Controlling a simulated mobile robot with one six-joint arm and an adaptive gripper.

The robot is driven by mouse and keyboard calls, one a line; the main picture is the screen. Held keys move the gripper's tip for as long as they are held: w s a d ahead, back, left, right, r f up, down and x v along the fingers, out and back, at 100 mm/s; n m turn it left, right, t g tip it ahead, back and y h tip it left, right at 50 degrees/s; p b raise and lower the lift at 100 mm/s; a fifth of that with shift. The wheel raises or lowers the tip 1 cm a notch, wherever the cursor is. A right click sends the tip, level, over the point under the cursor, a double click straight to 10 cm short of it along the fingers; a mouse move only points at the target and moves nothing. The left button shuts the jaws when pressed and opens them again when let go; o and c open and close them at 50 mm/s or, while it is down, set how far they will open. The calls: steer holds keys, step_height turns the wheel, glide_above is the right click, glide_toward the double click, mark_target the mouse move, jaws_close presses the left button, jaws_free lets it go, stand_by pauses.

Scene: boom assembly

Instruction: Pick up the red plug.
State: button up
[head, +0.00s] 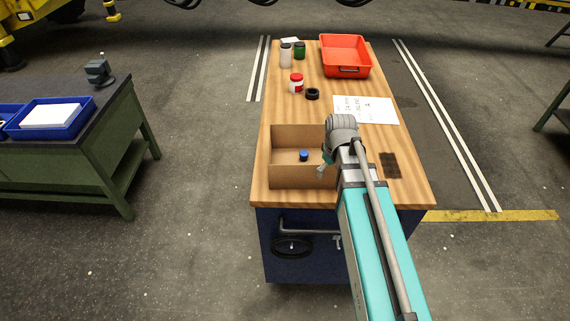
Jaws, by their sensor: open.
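I cannot make out a red plug in the head view. An open cardboard box (284,176) stands at the near left of the wooden table, with a small blue round piece (304,155) inside. My gripper (321,172) is small and partly hidden by my wrist. It is over the right part of the box, to the right of the blue piece, open with nothing seen in it. My arm hides the box's right side.
On the table (415,185) are a red tray (349,71), a red-lidded white jar (296,84), a black ring (312,94), a clear bottle (286,56), a green jar (299,51), a printed sheet (380,111) and a dark patch (390,165). The left bench holds a blue tray (82,120).

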steer(key=w+a+r+n+y+p, duration=0.1)
steer(key=w+a+r+n+p, duration=0.1)
steer(key=w+a+n, duration=0.7)
steer(key=a+r+n, duration=0.1)
steer(key=a+n, duration=0.1)
steer(key=a, duration=0.1)
steer(key=shift+w+n, duration=0.15)
steer(key=shift+n, duration=0.25)
steer(key=shift+a, duration=0.1)
steer(key=f+b, duration=0.5)
steer(key=a+f+b, duration=0.1)
steer(key=f+b, duration=0.2)
steer(key=shift+f, duration=0.2)
steer(key=shift+f+b, duration=0.1)
steer(key=shift+b, duration=0.25)
steer(key=shift+w+a+f+b, duration=0.1)
steer(key=shift+a+f+b, duration=0.05)
steer(key=shift+f+b, duration=0.65)
steer(key=shift+w+a+f+b, duration=0.1)
steer(key=shift+a+f+b, duration=0.1)
steer(key=shift+f+b, duration=0.65)
steer(key=shift+w+a+f+b, duration=0.1)
steer(key=shift+a+f+b, duration=0.05)
steer(key=shift+f+b, duration=0.65)
